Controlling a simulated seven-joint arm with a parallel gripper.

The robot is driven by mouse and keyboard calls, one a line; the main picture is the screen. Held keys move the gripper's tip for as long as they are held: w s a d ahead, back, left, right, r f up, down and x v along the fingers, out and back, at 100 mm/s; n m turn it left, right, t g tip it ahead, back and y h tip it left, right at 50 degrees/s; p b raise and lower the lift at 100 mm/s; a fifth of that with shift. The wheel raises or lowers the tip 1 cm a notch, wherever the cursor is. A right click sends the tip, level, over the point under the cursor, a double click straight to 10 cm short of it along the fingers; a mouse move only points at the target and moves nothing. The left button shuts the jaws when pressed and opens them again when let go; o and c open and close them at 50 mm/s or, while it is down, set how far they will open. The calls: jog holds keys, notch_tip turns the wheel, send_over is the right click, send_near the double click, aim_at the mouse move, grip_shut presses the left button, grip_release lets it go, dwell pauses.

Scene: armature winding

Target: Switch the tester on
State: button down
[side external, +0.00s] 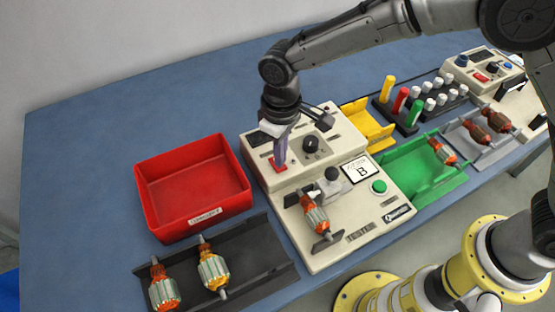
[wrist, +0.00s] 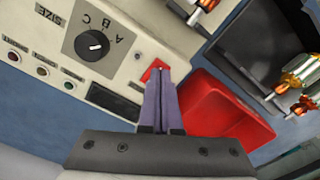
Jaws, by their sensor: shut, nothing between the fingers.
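The tester (side external: 340,237) is a cream box on the blue table, with a raised back panel and a lower front deck. A red switch (side external: 279,167) sits on its raised panel, left of a black knob (side external: 311,145). My gripper (side external: 279,163) is shut and empty, pointing down with its tips at the red switch. In the wrist view the closed purple fingers (wrist: 160,75) overlap the red switch (wrist: 154,69) and hide part of it. Whether they touch it, and which way it is set, I cannot tell. An armature (side external: 315,213) lies across the tester's front deck.
A red bin (side external: 194,225) stands left of the tester. A dark tray (side external: 262,257) with two armatures is in front of it. Right are a yellow holder (side external: 372,130), a green tray (side external: 405,185) and a grey tray (side external: 470,155) with armatures. A green button (side external: 379,187) is on the deck.

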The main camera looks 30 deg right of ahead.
jog(key=shift+f, duration=0.8)
dwell(0.4)
jog(key=shift+r, duration=3.55)
